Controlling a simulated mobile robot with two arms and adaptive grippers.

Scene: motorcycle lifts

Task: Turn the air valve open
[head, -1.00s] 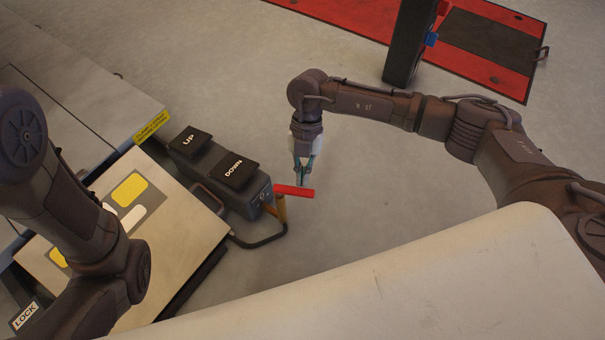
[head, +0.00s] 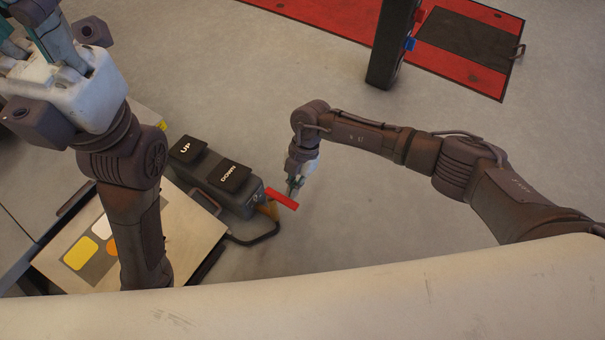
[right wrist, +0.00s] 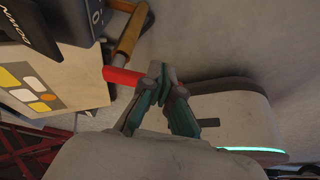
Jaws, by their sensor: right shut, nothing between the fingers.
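The air valve's red lever (head: 282,199) sits by the end of the dark pedal box, above a brass-coloured pipe (head: 270,211). It slants down to the right in the head view. In the right wrist view the red lever (right wrist: 121,77) ends at my fingertips, with the brass-coloured pipe (right wrist: 131,34) above it. My right gripper (head: 292,192) is shut with nothing between its fingers, its tips at or against the lever. It also shows in the right wrist view (right wrist: 160,76). My left gripper (head: 38,30) is raised at the top left, its fingertips cut off.
The pedal box carries an UP pedal (head: 188,149) and a DOWN pedal (head: 234,178). A bent dark bar (head: 262,238) runs beside it near the floor. A panel (head: 185,235) with coloured patches lies left. Floor right of the valve is clear. A dark post (head: 388,45) stands behind.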

